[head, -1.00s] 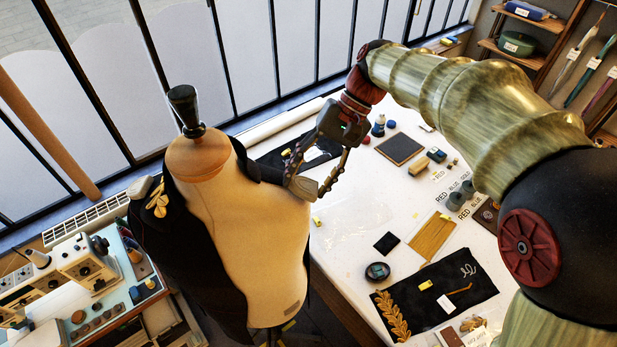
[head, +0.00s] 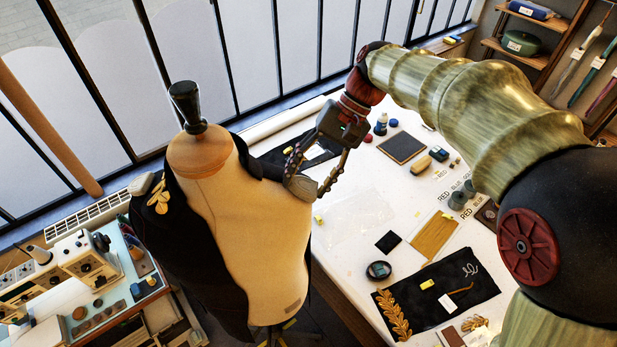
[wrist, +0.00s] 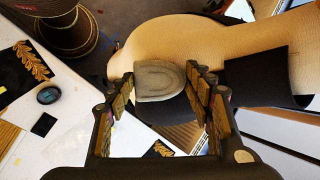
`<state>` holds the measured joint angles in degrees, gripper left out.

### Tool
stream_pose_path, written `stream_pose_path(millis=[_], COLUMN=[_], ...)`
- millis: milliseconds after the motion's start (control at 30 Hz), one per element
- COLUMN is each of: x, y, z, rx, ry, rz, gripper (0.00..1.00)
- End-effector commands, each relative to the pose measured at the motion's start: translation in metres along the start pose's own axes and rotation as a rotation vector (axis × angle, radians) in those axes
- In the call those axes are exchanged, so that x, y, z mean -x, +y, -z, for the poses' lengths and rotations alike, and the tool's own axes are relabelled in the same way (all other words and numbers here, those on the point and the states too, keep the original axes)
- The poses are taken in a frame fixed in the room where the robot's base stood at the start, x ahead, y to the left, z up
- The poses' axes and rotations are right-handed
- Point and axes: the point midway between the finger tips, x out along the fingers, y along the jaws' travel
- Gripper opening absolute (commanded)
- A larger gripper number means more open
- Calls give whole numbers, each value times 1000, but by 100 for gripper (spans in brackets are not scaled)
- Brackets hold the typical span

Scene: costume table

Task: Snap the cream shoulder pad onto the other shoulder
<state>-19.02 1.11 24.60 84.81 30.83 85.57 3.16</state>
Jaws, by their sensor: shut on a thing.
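The dress form (head: 245,235) wears a black jacket (head: 190,240) on one side, with gold leaf trim near its shoulder. A pale pad (head: 141,185) sits on its left shoulder. My gripper (head: 318,188) is at the form's right shoulder, shut on the cream shoulder pad (head: 299,187). In the wrist view the pad (wrist: 158,80) looks greyish cream and rounded, between my fingers (wrist: 163,95), against the edge of the form's shoulder. Black cloth lies beside it on the form. I cannot tell whether the pad touches the shoulder.
A sewing machine (head: 85,262) stands at the lower left. Tall windows line the back.

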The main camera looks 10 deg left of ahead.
Motion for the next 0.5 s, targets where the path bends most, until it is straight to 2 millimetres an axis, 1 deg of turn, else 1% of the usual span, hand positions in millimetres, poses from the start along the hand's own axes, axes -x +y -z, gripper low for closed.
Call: stream_pose_path(millis=[167,200,500], x=[-1,-1,-1], y=[0,0,0], z=[0,0,0], rx=[0,-1,0], ry=[-1,-1,0], rz=[0,0,0], gripper=[30,54,71])
